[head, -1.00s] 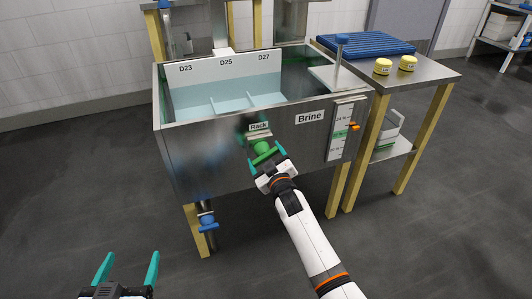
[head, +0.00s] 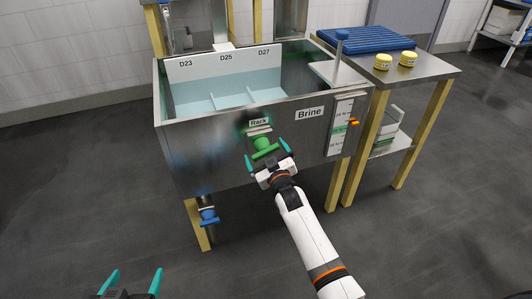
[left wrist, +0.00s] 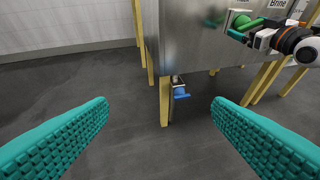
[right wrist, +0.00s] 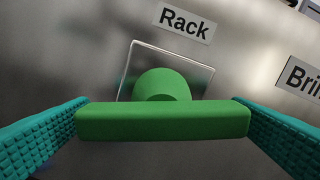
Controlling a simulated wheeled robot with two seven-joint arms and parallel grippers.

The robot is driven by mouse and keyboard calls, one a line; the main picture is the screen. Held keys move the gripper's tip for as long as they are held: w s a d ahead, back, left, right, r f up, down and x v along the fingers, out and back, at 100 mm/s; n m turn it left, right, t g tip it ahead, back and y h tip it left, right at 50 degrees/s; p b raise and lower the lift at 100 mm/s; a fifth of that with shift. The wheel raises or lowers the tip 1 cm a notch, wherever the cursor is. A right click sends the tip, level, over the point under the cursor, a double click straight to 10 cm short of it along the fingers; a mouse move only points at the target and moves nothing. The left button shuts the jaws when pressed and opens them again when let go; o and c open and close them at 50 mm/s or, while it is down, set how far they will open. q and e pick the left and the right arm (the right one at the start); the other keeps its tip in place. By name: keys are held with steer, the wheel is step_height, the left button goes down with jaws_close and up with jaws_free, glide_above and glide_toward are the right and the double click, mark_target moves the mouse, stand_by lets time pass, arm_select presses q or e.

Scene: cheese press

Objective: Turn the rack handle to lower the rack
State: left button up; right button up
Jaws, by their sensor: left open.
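The green rack handle (head: 265,149) sits on the tank's front panel under the "Rack" label (head: 258,122). In the right wrist view its crossbar (right wrist: 163,121) lies level across the picture. My right gripper (head: 268,155) is at the handle with one finger by each end of the bar. The fingers look spread, with a small gap at the right one in the head view; contact at the left one is unclear. The pale rack (head: 235,97) shows inside the tank with its dividers. My left gripper (head: 132,283) is open and empty, low at the front left.
The steel brine tank (head: 210,150) stands on wooden legs, with a blue valve (head: 208,216) below it. A scale with an orange marker (head: 354,122) is on its right front. A side table (head: 430,72) holds yellow tubs and a blue mat. The floor at left is clear.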

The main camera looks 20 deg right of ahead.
steer(key=shift+r, duration=0.15)
steer(key=shift+s, duration=0.25)
steer(key=s+p, duration=0.2)
steer(key=s, duration=0.3)
steer(key=shift+d, duration=0.1)
arm_select(q)
steer(key=s+a+f+g+y, duration=0.1)
steer(key=s+a+f+g, duration=0.1)
steer(key=s, duration=0.4)
steer(key=s+a+f+g+y+p, duration=0.1)
steer(key=s+a+f+g, duration=0.1)
steer(key=s+f+g, duration=0.2)
steer(key=shift+s+a+g+p, duration=0.2)
steer(key=shift+s+g+p, duration=0.1)
steer(key=shift+s+g, duration=0.95)
arm_select(e)
glide_toward(267, 155)
steer(key=shift+s, duration=0.6)
arm_select(q)
steer(key=shift+w, duration=0.15)
